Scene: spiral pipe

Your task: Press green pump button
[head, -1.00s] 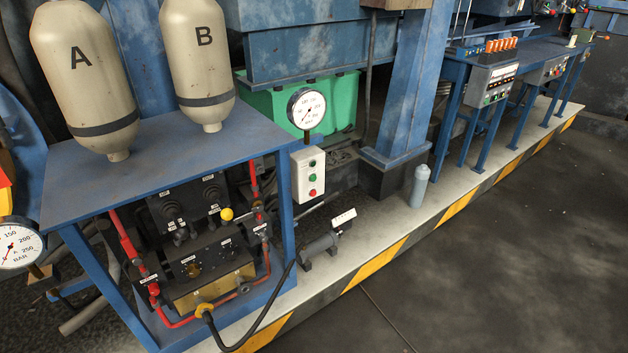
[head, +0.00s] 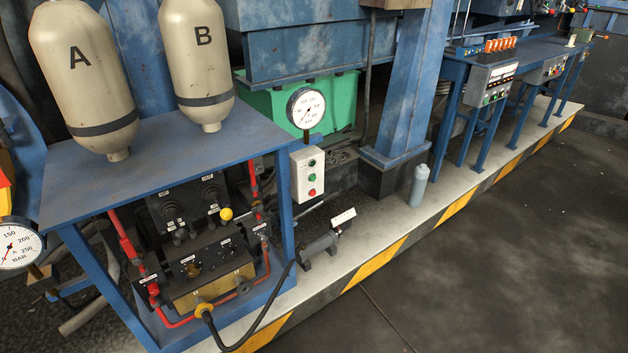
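A small white control box (head: 298,184) is fixed at the right side of the blue pump stand (head: 175,165). On its front are a dark button at the top, a green button (head: 312,177) in the middle and a red button (head: 312,192) at the bottom. A round white gauge (head: 306,107) stands just above the box. Neither of my grippers is in view, and nothing touches the buttons.
Tanks A (head: 85,75) and B (head: 200,65) stand on the stand's top. A yellow-knobbed valve block (head: 210,262) with red pipes is below. A grey bottle (head: 419,186) stands on the striped ledge (head: 375,262). The dark floor (head: 500,260) at right is clear.

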